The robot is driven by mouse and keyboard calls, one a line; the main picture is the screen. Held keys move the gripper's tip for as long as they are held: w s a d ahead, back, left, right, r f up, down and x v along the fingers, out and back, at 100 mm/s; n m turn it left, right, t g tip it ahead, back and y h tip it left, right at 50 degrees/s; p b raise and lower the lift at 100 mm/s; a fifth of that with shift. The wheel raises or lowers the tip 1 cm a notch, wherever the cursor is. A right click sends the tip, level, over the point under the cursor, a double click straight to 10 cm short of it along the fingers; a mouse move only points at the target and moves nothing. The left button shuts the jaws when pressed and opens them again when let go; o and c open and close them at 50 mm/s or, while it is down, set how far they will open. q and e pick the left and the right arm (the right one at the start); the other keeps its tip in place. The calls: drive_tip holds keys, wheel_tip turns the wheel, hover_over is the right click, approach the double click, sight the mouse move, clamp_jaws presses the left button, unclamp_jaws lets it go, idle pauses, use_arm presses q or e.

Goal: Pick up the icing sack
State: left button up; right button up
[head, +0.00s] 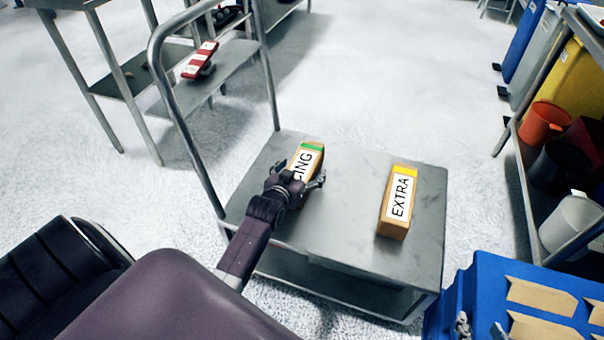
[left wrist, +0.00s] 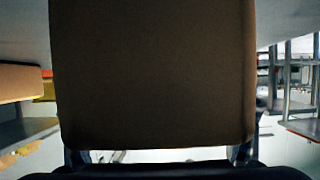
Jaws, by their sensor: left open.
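The icing sack (head: 308,157) is a tan block-shaped pack with a green top band and a white label reading "ING", the rest covered. It stands on the left part of the grey cart top (head: 345,230). My left gripper (head: 297,184) is open at the sack's near side, a finger to either side of it. In the left wrist view the sack's brown face (left wrist: 155,75) fills the middle, between the open fingers (left wrist: 158,157). I cannot tell whether the fingers touch it. Small grey parts at the head view's bottom right may be my right gripper; its jaws cannot be made out.
The cart's handle (head: 183,115) rises at left. A blue crate (head: 480,285) is at lower right, shelves with pots (head: 572,222) beyond it. The cart top between the packs is clear.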

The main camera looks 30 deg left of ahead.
use_arm(q)
drive_tip(key=c, duration=2.2)
drive_tip(key=shift+w+r, duration=0.1)
drive_tip(key=shift+r, duration=0.15)
